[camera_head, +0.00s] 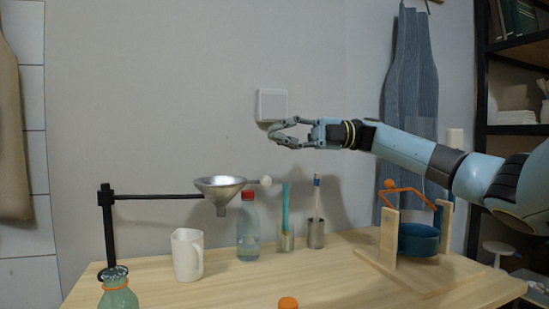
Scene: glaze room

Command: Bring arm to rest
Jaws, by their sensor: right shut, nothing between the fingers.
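My right gripper (277,134) is at the end of my right arm, which reaches in from the right edge in the head view. It is in the air in front of the wall, well above the wooden table (330,285). Its fingers are closed together with nothing between them. It is apart from every object below it. The light-blue arm stretches nearly level above the table's right side. My left gripper and left arm do not show.
A metal funnel (220,186) sits on a stand (108,235) at left. Below are a white mug (186,255), a red-capped bottle (247,235) and a metal cup (316,234). Dark shelves (482,130) rise behind the arm.

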